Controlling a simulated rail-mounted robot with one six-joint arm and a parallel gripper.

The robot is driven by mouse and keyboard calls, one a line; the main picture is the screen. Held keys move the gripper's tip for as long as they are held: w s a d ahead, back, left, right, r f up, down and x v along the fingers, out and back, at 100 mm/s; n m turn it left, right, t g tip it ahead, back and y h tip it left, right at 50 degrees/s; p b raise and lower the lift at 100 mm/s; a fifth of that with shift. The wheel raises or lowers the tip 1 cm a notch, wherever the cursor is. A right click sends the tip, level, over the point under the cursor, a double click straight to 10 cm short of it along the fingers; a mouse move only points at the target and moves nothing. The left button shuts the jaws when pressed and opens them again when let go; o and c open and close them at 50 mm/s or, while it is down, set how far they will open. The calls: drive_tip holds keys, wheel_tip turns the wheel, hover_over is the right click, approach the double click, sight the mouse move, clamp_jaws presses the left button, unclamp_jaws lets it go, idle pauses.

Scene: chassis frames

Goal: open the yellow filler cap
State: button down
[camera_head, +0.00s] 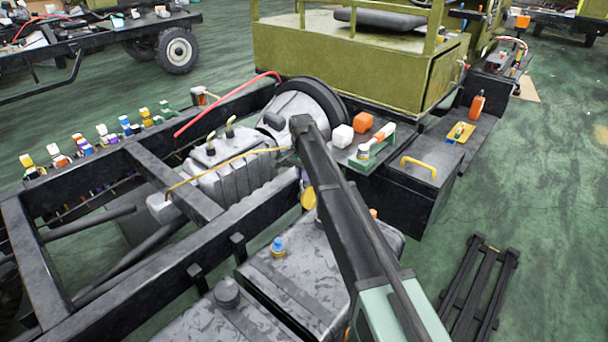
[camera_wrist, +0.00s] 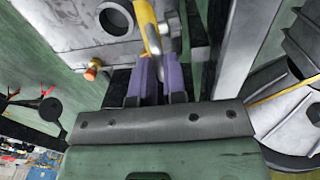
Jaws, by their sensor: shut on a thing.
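The yellow filler cap (camera_wrist: 147,25) shows nearly edge-on in the wrist view, just past my fingertips. In the head view the yellow cap (camera_head: 308,198) stands upright beside my arm, partly hidden by it. A round grey ring with an opening (camera_wrist: 117,18) shows on the tank top (camera_wrist: 72,22), left of the cap and uncovered. My gripper (camera_wrist: 161,62) has its two purple fingers close together on a grey part at the cap. The exact contact is hard to see.
A small orange-brass fitting (camera_wrist: 93,68) sits on the tank near my left finger. A dark frame rail (camera_head: 190,265) runs beside the tanks. A black box (camera_head: 400,190) with a yellow handle lies beyond my arm.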

drive_tip(key=shift+s+d+r+t+y+p, duration=0.15)
drive_tip(key=shift+s+d+y, duration=0.1)
drive_tip(key=shift+s+d, duration=0.3)
drive_tip(key=shift+s+d+r+t+y+p, duration=0.15)
drive_tip(key=shift+s+d+y, duration=0.15)
drive_tip(key=shift+d, duration=0.3)
drive_tip(key=c, duration=1.2)
unclamp_jaws()
drive_tip(key=shift+r, duration=0.1)
wheel_tip(320, 180, up, 11)
drive_tip(key=p, duration=1)
drive_tip(key=shift+s+d+p, duration=0.1)
drive_tip(key=shift+d+p, duration=0.05)
drive_tip(key=shift+p, duration=0.25)
